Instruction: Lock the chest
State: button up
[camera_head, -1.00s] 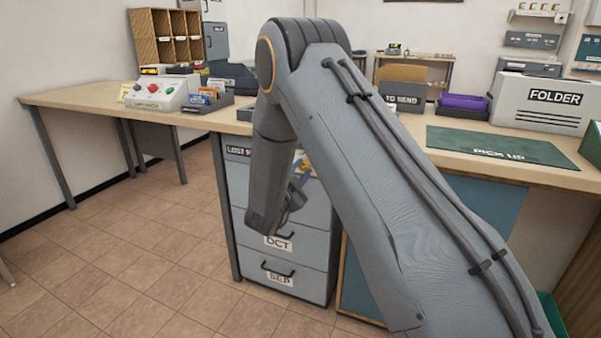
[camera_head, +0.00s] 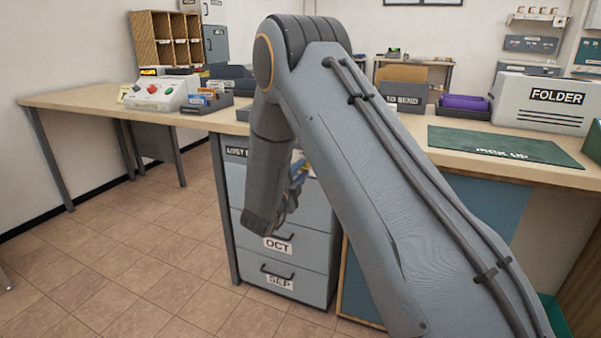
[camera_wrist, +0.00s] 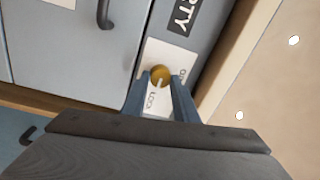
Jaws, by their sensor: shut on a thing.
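The chest (camera_head: 317,245) is a grey drawer unit under the counter, with drawers marked OCT and SEP and a partly hidden label starting LOST. In the wrist view its grey front (camera_wrist: 75,50) shows sideways, with a label ending in "TY". A round brass knob (camera_wrist: 159,73) sits on a white plate (camera_wrist: 156,53) with the word LOCK and a second word, partly hidden. My gripper (camera_wrist: 159,80) is shut on the knob, one blue finger on each side. A pale mark on the knob points down the picture, roughly toward LOCK. In the head view my arm mostly hides the gripper.
The counter (camera_head: 80,98) runs above the chest, its leg beside the chest's left side. On it stand a button box (camera_head: 156,95), a FOLDER box (camera_head: 553,103) and a green PICK UP mat (camera_head: 500,145). The tiled floor (camera_head: 130,250) at left is clear.

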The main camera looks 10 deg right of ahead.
jog(key=shift+a, duration=0.15)
jog(key=o, duration=1.1)
jog(key=shift+c, duration=0.2)
jog(key=v, duration=0.7)
jog(key=shift+s+a+p, duration=0.15)
jog(key=shift+s+p, duration=0.15)
jog(key=shift+p, duration=0.05)
